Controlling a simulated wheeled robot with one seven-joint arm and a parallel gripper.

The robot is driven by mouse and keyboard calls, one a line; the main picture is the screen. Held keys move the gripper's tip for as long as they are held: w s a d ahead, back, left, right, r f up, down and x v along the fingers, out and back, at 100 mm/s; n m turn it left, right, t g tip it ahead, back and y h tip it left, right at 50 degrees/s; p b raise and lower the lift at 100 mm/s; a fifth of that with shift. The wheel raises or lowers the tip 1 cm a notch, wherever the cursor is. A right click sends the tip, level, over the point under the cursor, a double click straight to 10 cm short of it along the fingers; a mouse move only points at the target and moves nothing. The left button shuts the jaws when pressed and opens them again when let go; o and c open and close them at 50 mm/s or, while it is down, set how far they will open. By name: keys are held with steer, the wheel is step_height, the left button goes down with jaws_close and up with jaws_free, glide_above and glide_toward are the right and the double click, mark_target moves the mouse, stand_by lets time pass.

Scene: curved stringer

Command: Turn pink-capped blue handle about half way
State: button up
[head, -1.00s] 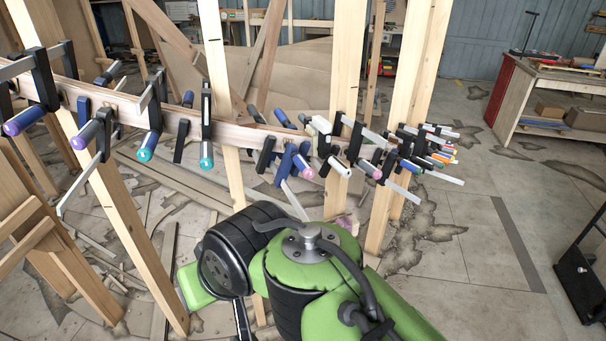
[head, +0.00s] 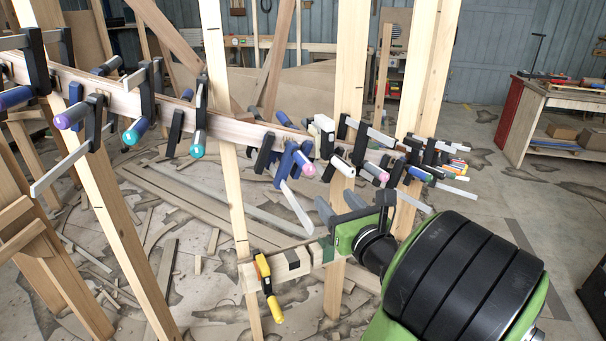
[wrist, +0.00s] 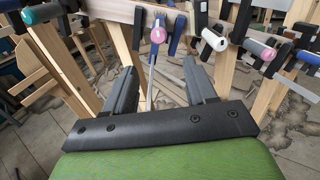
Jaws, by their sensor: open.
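The pink-capped blue handle (head: 304,164) belongs to a blue clamp on the curved wooden stringer (head: 240,131), right of the middle post. In the wrist view, its round pink cap (wrist: 158,34) faces me, above and between my finger tips. My gripper (head: 336,198) is open and empty, below and right of the handle in the head view. Its two dark fingers (wrist: 160,69) stand wide apart in the wrist view and do not touch the handle. The clamp's grey bar hangs down between the fingers.
A white-capped clamp (wrist: 215,41) and another pink-capped clamp (head: 381,175) sit close to the right. Several more clamps line the stringer on both sides. Wooden posts (head: 225,150) stand close by. A yellow clamp (head: 266,280) grips a lower board.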

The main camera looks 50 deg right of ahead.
mark_target(311, 172)
steer(key=p+x, duration=0.3)
steer(key=x, duration=0.2)
steer(key=p+x, duration=0.4)
steer(key=x, duration=0.1)
steer(key=p+x, duration=0.3)
steer(key=x, duration=0.2)
steer(key=shift+a+r+p, duration=0.1)
steer(key=shift+r+p, duration=0.2)
steer(key=shift+p, duration=0.1)
steer(key=shift+w+d+f, duration=0.15)
steer(key=shift+w+d, duration=0.15)
steer(key=shift+w, duration=0.1)
jaws_close()
